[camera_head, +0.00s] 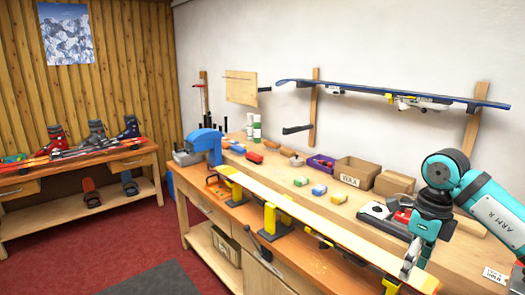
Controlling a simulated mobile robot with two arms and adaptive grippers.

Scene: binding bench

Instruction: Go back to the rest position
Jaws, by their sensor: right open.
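My right gripper (408,266) is at the lower right of the head view, at the end of my teal right arm. It points down over the near right end of the bench, close to the end of a long pale ski or board (300,212). Its jaws are open and I see nothing between them. I cannot tell how far it is above the bench. My left gripper is not in view.
The wooden bench (335,268) carries yellow clamps (271,218), a blue machine (206,144), small coloured blocks and cardboard boxes (357,172). A blue ski (390,93) hangs on the wall. A boot table (80,165) stands left. Red floor (100,250) is open in front.

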